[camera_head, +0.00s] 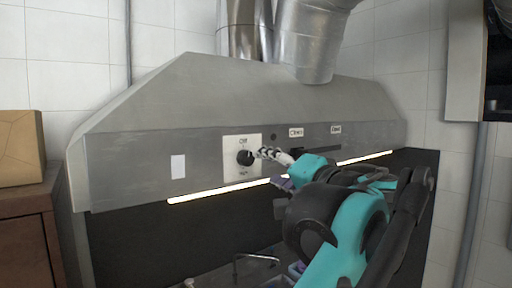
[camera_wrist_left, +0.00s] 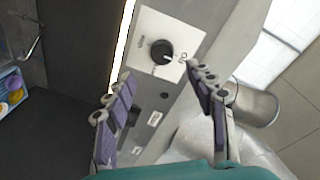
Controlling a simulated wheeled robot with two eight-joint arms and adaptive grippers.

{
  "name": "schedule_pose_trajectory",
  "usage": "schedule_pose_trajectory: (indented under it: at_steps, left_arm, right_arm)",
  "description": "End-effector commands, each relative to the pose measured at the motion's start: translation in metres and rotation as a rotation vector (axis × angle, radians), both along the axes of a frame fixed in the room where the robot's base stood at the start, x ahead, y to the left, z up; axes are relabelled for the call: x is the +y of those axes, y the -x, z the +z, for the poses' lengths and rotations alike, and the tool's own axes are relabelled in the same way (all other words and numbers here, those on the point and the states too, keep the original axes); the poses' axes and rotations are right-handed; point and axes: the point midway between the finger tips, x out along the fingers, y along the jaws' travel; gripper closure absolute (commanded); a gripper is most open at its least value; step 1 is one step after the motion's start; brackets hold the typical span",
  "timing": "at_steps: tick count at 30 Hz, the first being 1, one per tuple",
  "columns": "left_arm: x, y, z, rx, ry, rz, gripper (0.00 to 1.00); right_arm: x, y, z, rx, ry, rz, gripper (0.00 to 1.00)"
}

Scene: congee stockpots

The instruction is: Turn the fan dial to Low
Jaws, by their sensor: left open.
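The fan dial is a round black knob (camera_head: 244,157) on a white plate (camera_head: 242,142) on the front of the grey range hood. "Off" is printed above it; the small text below is too blurred to read surely. My left gripper (camera_head: 268,168) is just right of the dial in the head view, one fingertip overlapping its right edge. In the left wrist view the dial (camera_wrist_left: 161,52) lies ahead, between the two spread fingers (camera_wrist_left: 158,70) and slightly beyond them. The fingers hold nothing, and I cannot tell whether one touches it. The dial's setting is not clearly readable. My right gripper is not seen.
Steel ducts (camera_head: 305,45) rise above. A cardboard box (camera_head: 18,147) stands on a brown cabinet at far left.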

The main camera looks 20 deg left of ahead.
Motion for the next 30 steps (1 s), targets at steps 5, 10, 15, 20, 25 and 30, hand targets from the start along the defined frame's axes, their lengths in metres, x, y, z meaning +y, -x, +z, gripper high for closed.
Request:
schedule_pose_trajectory:
  at_steps: [5,10,15,20,25,30]
  left_arm:
    - [0.011,-0.012,0.005,-0.010,-0.007,0.004,0.45]
    - [0.033,-0.032,0.004,-0.008,-0.007,0.004,0.45]
    - [0.048,-0.048,0.004,-0.008,-0.006,0.003,0.45]
    - [0.054,-0.054,0.004,-0.007,-0.006,0.000,0.45]
    - [0.054,-0.054,0.003,-0.007,-0.006,0.000,0.45]
    - [0.054,-0.054,0.003,-0.007,-0.006,0.000,0.74]
  right_arm:
    - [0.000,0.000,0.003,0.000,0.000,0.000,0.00]
    - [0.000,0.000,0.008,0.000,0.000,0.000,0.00]
    - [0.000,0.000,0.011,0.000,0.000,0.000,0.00]
    - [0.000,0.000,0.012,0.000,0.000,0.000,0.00]
    - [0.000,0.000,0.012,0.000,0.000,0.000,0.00]
    - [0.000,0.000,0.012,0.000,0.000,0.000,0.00]
